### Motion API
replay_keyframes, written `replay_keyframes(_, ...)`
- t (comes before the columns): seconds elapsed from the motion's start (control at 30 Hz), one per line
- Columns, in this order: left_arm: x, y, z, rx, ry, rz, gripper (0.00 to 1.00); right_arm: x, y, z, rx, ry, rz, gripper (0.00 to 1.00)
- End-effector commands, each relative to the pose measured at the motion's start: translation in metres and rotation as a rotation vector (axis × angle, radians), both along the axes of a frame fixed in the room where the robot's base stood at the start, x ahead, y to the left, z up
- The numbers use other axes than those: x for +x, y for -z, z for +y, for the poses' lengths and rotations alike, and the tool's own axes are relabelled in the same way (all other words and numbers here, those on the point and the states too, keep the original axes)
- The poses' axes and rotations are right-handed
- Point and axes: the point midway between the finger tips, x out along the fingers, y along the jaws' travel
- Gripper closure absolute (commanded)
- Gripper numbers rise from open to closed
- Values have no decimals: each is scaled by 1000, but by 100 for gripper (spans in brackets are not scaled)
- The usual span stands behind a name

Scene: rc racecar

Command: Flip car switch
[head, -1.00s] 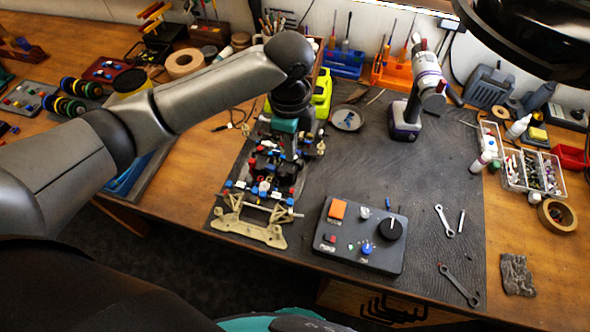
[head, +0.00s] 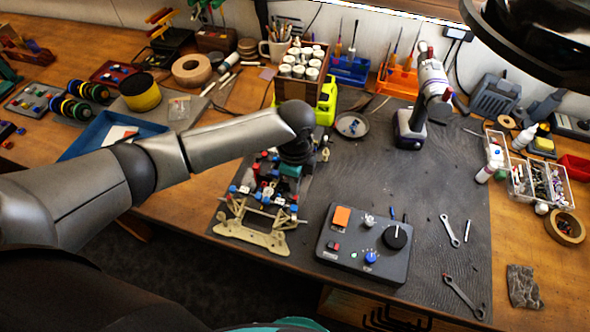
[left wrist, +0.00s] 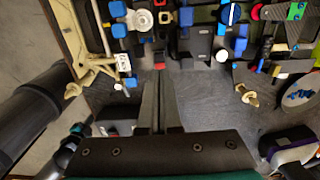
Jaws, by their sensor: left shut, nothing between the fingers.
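The RC car chassis (head: 252,236) lies on the dark mat, its beige front end toward me and blue, red and white parts behind. My left gripper (head: 290,172) is over the car's right rear part and hides some of it. In the left wrist view my left gripper (left wrist: 158,78) points at the car, its two fingers together with nothing between them. The car (left wrist: 200,45) fills the top of that view, with blue parts and a small red piece near the fingertips. I cannot tell whether the fingers touch it, or which part is its switch. My right gripper is out of view.
A grey control box (head: 365,245) with an orange button and black knob sits right of the car. A box of white bottles (head: 300,62) stands behind the car.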

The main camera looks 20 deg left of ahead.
Motion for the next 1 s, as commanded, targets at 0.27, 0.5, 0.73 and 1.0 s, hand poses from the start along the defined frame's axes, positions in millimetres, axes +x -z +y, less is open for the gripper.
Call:
replay_keyframes(0.27, 0, 26, 0, 0, 1, 0, 100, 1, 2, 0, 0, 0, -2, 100)
replay_keyframes(0.5, 0, 28, 0, 0, 1, -1, 100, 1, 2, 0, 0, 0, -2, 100)
replay_keyframes(0.73, 0, 29, -1, 18, 2, -1, 100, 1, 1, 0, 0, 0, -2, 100)
replay_keyframes(1.0, -1, 37, -6, 122, -1, -2, 100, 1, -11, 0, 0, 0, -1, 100)
